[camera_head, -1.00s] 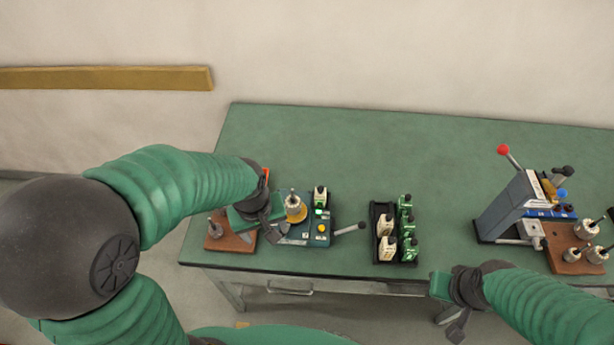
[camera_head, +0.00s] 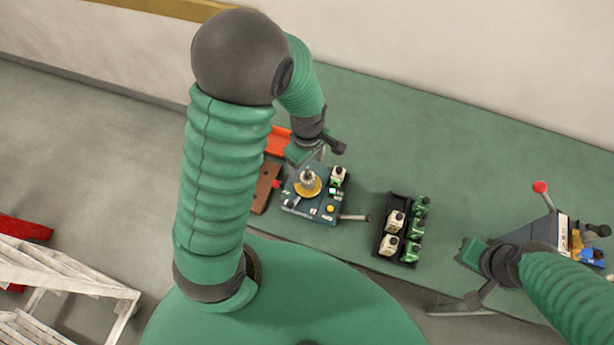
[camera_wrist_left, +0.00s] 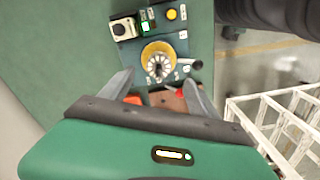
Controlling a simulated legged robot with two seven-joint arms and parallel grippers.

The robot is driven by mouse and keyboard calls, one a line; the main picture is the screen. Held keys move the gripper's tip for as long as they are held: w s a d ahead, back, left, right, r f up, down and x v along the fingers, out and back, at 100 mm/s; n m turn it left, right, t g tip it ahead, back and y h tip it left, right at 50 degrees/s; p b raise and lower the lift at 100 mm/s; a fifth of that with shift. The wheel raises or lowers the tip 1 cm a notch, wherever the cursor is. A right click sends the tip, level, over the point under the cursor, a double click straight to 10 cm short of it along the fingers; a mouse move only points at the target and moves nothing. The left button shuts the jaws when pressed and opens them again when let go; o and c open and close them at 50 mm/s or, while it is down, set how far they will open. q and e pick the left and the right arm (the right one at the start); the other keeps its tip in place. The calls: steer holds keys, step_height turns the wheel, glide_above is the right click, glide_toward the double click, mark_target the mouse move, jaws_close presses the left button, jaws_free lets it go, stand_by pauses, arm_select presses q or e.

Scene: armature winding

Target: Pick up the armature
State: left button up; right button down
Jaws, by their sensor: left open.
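The armature (camera_head: 308,177), silver with a ring of segments, stands upright on a yellow disc on the dark blue-green machine (camera_head: 318,207). It also shows in the left wrist view (camera_wrist_left: 157,66), just beyond and between the fingers. My left gripper (camera_head: 318,154) is open and empty, at the back edge of the machine close to the armature. Its two fingers (camera_wrist_left: 155,92) are spread wide in the left wrist view. My right gripper (camera_head: 466,298) hangs at the table's front edge, right of the black tray; its jaw opening is unclear.
A black tray (camera_head: 382,243) with white and green units stands right of the machine, whose lever (camera_head: 355,217) points toward it. A brown board (camera_head: 265,187) and an orange bin (camera_head: 277,141) lie left. A red-knobbed machine (camera_head: 548,228) stands far right. White steps (camera_head: 75,275) stand on the floor.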

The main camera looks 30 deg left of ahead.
mark_target(308, 177)
arm_select(q)
steer(key=f, duration=0.3)
steer(key=f+p, duration=0.1)
steer(key=shift+d+f, duration=0.3)
steer(key=shift+f, duration=0.05)
steer(key=shift+a+f, duration=0.1)
steer(key=shift+f, duration=0.25)
steer(key=shift+w+a+f, duration=0.1)
steer(key=shift+a+f, duration=0.05)
steer(key=shift+a, duration=0.05)
steer(key=shift+w+a, duration=0.1)
steer(key=c, duration=0.4)
steer(key=shift+d, duration=0.2)
steer(key=c, duration=0.7)
jaws_close()
